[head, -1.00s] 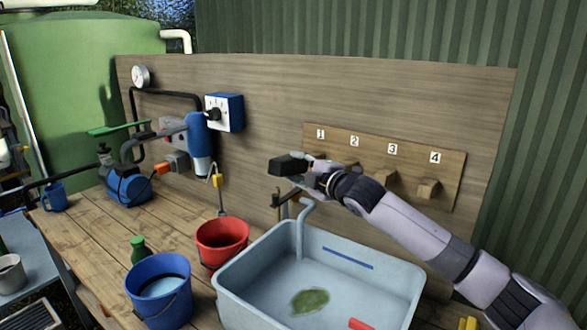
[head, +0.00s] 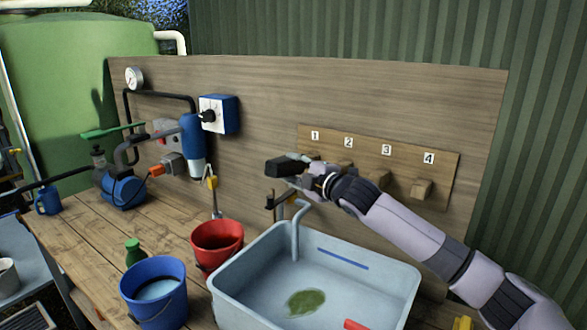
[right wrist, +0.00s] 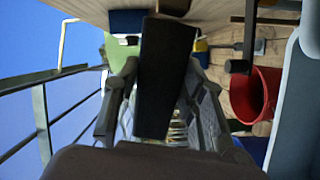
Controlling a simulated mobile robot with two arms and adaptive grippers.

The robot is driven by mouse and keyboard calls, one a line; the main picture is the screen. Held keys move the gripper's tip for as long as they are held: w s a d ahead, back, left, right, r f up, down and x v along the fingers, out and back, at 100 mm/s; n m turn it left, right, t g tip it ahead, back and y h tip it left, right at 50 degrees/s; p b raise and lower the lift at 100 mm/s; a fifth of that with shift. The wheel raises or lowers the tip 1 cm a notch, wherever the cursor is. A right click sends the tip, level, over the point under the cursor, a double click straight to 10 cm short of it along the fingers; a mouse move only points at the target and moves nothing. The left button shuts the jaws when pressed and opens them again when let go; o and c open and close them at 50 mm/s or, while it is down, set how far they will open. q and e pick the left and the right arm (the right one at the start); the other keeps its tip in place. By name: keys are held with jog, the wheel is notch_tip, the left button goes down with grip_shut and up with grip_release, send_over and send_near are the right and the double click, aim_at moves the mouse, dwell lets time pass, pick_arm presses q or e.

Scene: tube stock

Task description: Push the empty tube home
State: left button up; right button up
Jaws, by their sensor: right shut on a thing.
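A wooden strip (head: 440,174) on the back board carries the numbers 1 to 4, with wooden pegs or blocks below them; the one under 4 (head: 422,188) shows clearly. My right gripper (head: 304,172) is in front of the strip's left end, near number 1, and partly hides that area. It is shut on a dark, block-like thing (head: 283,167), which points left. In the right wrist view this dark thing (right wrist: 164,75) lies between the two fingers. I cannot make out which thing is the empty tube. My left gripper is out of view.
A pale blue basin (head: 390,275) with a bent pipe (head: 296,230) stands below the gripper. A red bucket (head: 217,244) and a blue bucket (head: 154,292) stand left of it. A blue pump (head: 124,190) and pipework are further left on the wooden bench.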

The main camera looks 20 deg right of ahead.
aim_at(304, 166)
jog(key=shift+p, duration=0.9)
dwell(1.2)
jog(key=shift+w+d+f+p, duration=0.25)
jog(key=shift+w+d+p, duration=0.5)
jog(key=shift+d+p, duration=0.35)
jog(key=shift+w+d+f+p, duration=0.25)
jog(key=shift+w+d+p, duration=0.55)
jog(key=shift+p, duration=0.45)
dwell(0.5)
jog(key=shift+p, duration=0.35)
dwell(0.6)
jog(key=shift+w+d+f+p, duration=0.1)
jog(key=shift+w+d+p, duration=0.15)
jog(key=shift+d+p, duration=0.15)
dwell(0.4)
jog(key=shift+w+d+f+p, duration=0.15)
jog(key=shift+w+d+p, duration=0.3)
jog(key=shift+d+p, duration=0.15)
jog(key=shift+d, duration=0.15)
dwell(0.5)
